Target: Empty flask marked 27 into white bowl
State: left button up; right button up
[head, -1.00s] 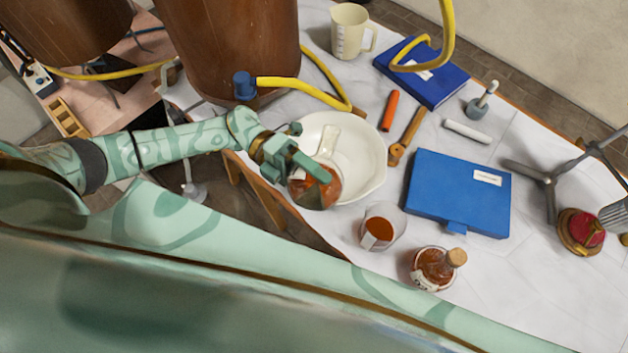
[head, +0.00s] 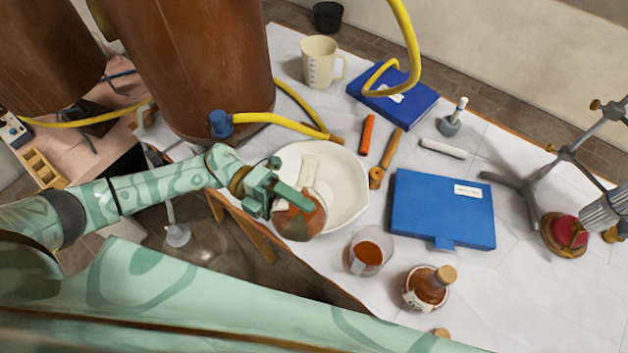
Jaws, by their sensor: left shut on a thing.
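A round glass flask (head: 299,222) with orange-brown liquid is in my left gripper (head: 296,201), which is shut on it. Its clear neck (head: 309,172) points toward the back of the table, over the white bowl (head: 350,186). The flask's round body is at the bowl's near left rim. I cannot tell whether it touches the rim. No number is readable on it, and no stream of liquid shows. The gripper and flask cover part of the bowl. My right gripper is not in view.
A beaker of orange liquid (head: 369,253) and a corked flask (head: 427,288) stand near the table's front edge. A blue case (head: 440,210) lies right of the bowl. A large brown vessel (head: 190,60) with a yellow hose (head: 290,121) stands behind my left arm.

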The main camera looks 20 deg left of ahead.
aim_at(314, 212)
pick_arm(q)
jog(key=shift+r+n, duration=0.4)
jog(key=shift+r, duration=0.1)
dwell(1.0)
jog(key=shift+w+r+n+h+p, duration=0.15)
jog(key=shift+r+n+h+p, duration=0.2)
jog(key=shift+r+n, duration=0.2)
jog(key=shift+w+r+n+h+p, duration=0.15)
jog(key=shift+r+n+h+p, duration=0.15)
jog(key=shift+r+n, duration=0.25)
dwell(1.8)
jog(key=shift+w+r, duration=0.1)
jog(key=shift+r, duration=0.25)
dwell(0.4)
jog(key=shift+w+r+n+h, duration=0.1)
jog(key=shift+r+n+h, duration=0.2)
jog(key=shift+n, duration=0.2)
jog(key=shift+w+a+r+p, duration=0.1)
jog(key=shift+r+p, duration=0.05)
jog(key=shift+p, duration=0.15)
jog(key=shift+w+r+n+h, duration=0.3)
jog(key=shift+r+n, duration=0.25)
jog(key=shift+n, duration=0.25)
